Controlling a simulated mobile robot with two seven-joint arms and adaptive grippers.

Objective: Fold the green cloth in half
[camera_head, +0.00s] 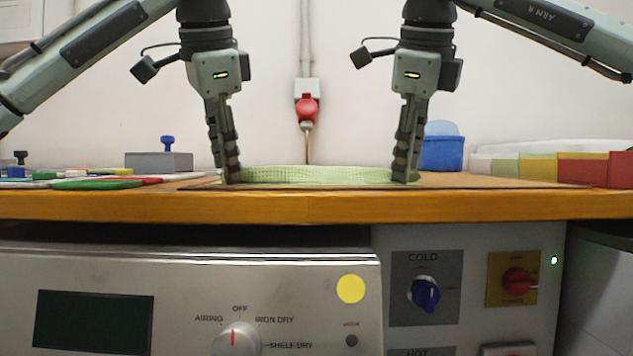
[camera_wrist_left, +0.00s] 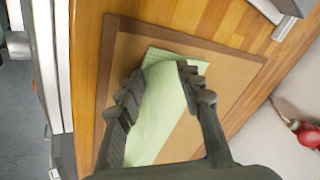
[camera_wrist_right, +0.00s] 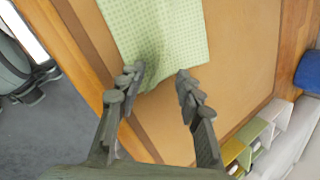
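The green checked cloth (camera_head: 315,174) lies low over a tan board (camera_head: 490,183) on the wooden worktop, between my two grippers. My left gripper (camera_head: 232,178) is at its left end, pointing down. In the left wrist view the cloth (camera_wrist_left: 160,105) passes between that gripper's spread fingers (camera_wrist_left: 160,78); part looks plain pale green, part checked. My right gripper (camera_head: 405,176) is at the right end. In the right wrist view its fingers (camera_wrist_right: 158,78) are apart, with the cloth's end (camera_wrist_right: 160,45) just at the tips. Whether either gripper touches the cloth is unclear.
Coloured flat pieces (camera_head: 95,184) and a grey block with a blue knob (camera_head: 160,161) are at the left. A blue tub (camera_head: 442,152) stands behind at the right, near coloured bins (camera_head: 590,170). The worktop's front edge (camera_head: 320,207) is close, above a control panel (camera_head: 190,300).

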